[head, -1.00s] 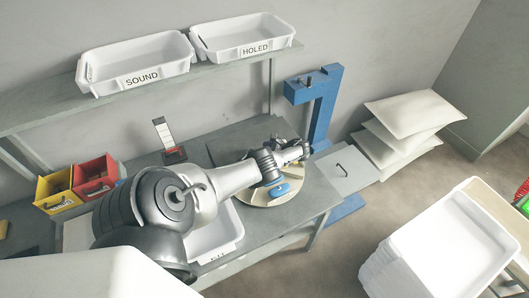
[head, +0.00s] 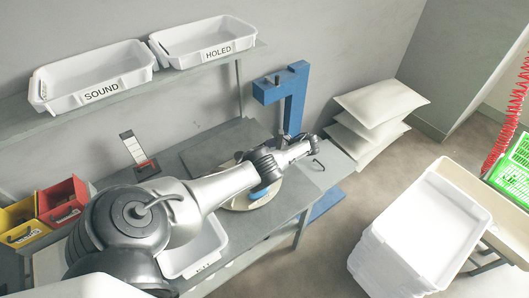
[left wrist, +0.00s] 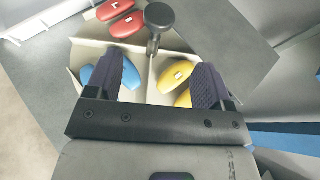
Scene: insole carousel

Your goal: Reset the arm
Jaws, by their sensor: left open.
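My left gripper (head: 314,142) reaches over the bench past the round carousel (head: 238,203) in the head view; its fingers are too small to judge there. In the left wrist view the two dark fingers (left wrist: 158,88) stand wide apart with nothing between them. Beyond them shows the divided carousel, with blue insoles (left wrist: 97,75) in the left compartment, yellow insoles (left wrist: 179,76) in the right one and red insoles (left wrist: 120,18) farther back. A dark round knob (left wrist: 159,15) rises at its centre. My arm hides part of the carousel in the head view. My right gripper is not in view.
White trays marked SOUND (head: 100,92) and HOLED (head: 215,52) stand on the shelf. Red (head: 62,203) and yellow bins (head: 20,225) sit left. A white tray stack (head: 420,230) and green crate (head: 515,172) are right.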

